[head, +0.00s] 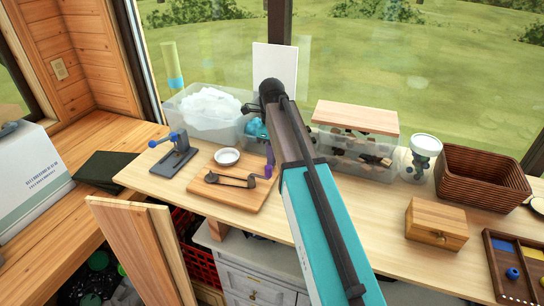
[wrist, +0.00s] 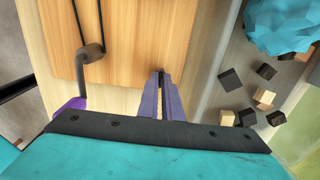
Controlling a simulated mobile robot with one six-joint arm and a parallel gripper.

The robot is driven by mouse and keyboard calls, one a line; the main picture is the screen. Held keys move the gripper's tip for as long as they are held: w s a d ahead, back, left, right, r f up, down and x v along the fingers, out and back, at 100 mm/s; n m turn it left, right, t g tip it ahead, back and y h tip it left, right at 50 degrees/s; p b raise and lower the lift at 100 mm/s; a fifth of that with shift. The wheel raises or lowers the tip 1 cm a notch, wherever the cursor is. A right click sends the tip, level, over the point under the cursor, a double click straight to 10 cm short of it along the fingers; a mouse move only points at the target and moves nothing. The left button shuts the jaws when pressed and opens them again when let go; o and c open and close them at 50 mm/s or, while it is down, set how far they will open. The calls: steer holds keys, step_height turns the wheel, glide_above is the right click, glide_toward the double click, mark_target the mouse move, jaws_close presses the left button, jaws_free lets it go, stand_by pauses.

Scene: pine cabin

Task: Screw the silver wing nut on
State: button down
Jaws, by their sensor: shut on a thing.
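My gripper (wrist: 161,78) has purple fingers pressed together, pointing down over the right part of a wooden board (wrist: 130,25). A small grey piece (wrist: 160,73) shows between the fingertips; it is mostly hidden, but it looks like the silver wing nut. In the head view my gripper (head: 270,158) is largely covered by my arm. A white bowl (head: 227,156) sits at the board's back edge. I cannot make out a threaded stud.
A grey stand with a blue handle (head: 178,152) is left of the board. Behind are a clear bin with white stuffing (head: 208,108) and a lidded clear box (head: 355,140). A wooden box (head: 437,225) and wicker basket (head: 483,178) stand right.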

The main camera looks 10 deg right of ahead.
steer(key=c, duration=2.1)
jaws_free()
steer(key=shift+s, duration=0.1)
steer(key=n, duration=0.4)
steer(key=shift+w+n, duration=0.2)
steer(key=shift+n, duration=0.1)
steer(key=n, duration=0.4)
steer(key=shift+n, duration=0.3)
steer(key=shift+p, duration=0.35)
steer(key=shift+f, duration=0.1)
